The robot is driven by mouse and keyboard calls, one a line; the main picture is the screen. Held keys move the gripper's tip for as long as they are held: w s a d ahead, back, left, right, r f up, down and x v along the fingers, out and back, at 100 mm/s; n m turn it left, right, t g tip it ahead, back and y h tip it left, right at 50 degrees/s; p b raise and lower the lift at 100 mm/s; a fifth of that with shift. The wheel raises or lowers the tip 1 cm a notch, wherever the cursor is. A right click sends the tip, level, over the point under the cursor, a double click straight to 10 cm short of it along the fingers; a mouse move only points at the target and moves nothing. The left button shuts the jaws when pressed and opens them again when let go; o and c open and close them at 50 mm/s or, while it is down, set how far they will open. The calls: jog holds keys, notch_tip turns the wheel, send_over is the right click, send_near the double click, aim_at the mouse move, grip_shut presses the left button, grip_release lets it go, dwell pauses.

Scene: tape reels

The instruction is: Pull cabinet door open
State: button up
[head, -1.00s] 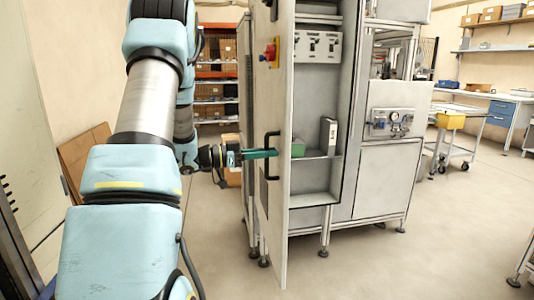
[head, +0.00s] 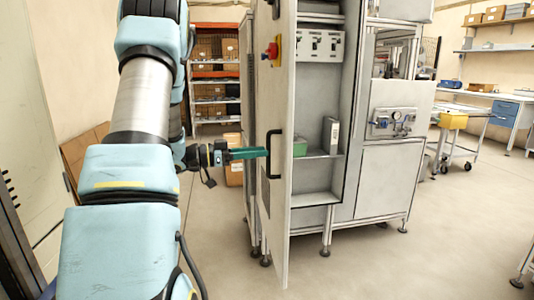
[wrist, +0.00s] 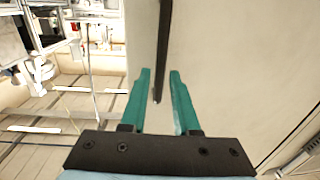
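The cabinet door (head: 275,215) stands swung open, seen nearly edge-on in the head view, with the cabinet interior (head: 318,185) exposed to its right. Its black bar handle (head: 272,155) is on the door's left-facing side. My gripper (head: 264,153) is level with the handle, its teal fingertips just left of the bar. In the wrist view my gripper (wrist: 160,72) has its fingers apart, and the dark handle (wrist: 164,40) lines up with the gap between them. No finger closes on it. I cannot tell whether the tips touch the bar.
A cardboard box (head: 233,172) is on the floor behind my gripper. A cart with a yellow bin (head: 453,121) stands right. The floor in front of the cabinet is clear.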

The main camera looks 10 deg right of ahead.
jog(key=s+a, duration=0.1)
jog(key=a, duration=0.6)
jog(key=shift+b, duration=0.35)
jog(key=w+a+r+n+t+y+p, duration=0.4)
jog(key=w+n+t+y+p, duration=0.4)
jog(key=y, duration=0.4)
jog(key=s+f+n+g+y+p, duration=0.1)
jog(key=s+n+g+y+p, duration=0.1)
jog(key=s, duration=1.2)
jog(key=s+f+n+g+y+p, duration=0.1)
jog(key=s+n+g, duration=0.4)
jog(key=s, duration=0.9)
jog(key=g+y+p, duration=0.1)
jog(key=g+y, duration=0.1)
jog(key=shift+a+f+y, duration=0.3)
jog(key=shift+a+f, duration=0.1)
